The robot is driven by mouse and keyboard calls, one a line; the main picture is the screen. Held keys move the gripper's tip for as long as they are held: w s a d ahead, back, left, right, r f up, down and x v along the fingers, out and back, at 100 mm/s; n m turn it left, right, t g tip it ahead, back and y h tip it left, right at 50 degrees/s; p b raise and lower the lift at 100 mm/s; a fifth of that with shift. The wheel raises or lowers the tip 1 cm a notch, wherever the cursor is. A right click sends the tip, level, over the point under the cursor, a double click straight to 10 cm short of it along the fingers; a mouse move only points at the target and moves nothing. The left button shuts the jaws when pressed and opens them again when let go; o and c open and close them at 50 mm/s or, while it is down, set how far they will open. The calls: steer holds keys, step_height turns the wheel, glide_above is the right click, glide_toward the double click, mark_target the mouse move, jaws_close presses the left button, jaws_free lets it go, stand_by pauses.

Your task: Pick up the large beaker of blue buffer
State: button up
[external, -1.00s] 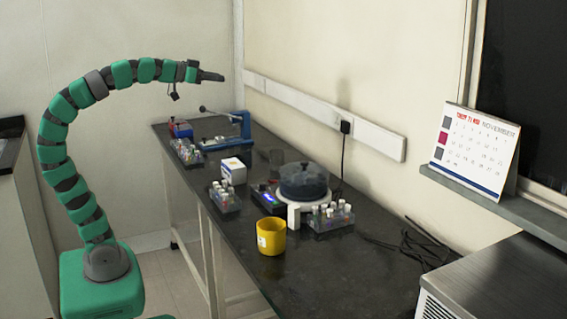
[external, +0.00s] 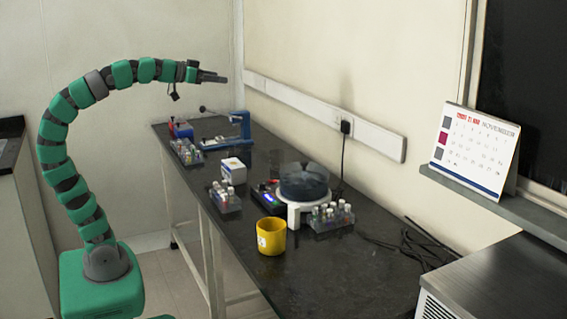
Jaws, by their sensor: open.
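I cannot pick out a beaker of blue buffer with certainty. A round, dark blue, see-through vessel or lid (external: 303,182) sits on a white round device (external: 294,211) in the middle of the bench; it is too small to tell which it is. My gripper (external: 222,78) is at the end of the green and black arm, high above the far end of the bench. Its fingers point right, are apart and hold nothing. It is well away from the blue thing, up and to the left of it.
On the dark bench (external: 330,275) stand a yellow cup (external: 271,238), tube racks (external: 225,197) (external: 332,217), a white box (external: 234,171) and a blue press-like device (external: 238,128). Black cables (external: 420,250) lie at right. The bench's near part is mostly clear.

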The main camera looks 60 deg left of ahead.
steer(key=w+a+f+n+g+y+p, duration=0.1)
steer(key=w+a+f+g+p, duration=0.2)
steer(key=a+f, duration=0.8)
steer(key=w+a+f+y+p, duration=0.1)
steer(key=w+a+f+p, duration=0.3)
steer(key=a+f, duration=0.65)
steer(key=n+p, duration=0.1)
glide_toward(241, 156)
steer(key=x, duration=0.3)
steer(key=a+x, duration=0.1)
steer(key=x, duration=0.3)
steer(key=shift+r, duration=0.25)
steer(key=b+x, duration=0.1)
steer(key=x, duration=0.3)
steer(key=shift+s+a+f+b, duration=0.15)
steer(key=shift+a+f+b, duration=0.05)
steer(key=shift+f+b, duration=0.2)
steer(key=shift+w+a+f, duration=0.1)
steer(key=shift+w+f, duration=0.15)
steer(key=shift+w, duration=0.15)
steer(key=c, duration=1.2)
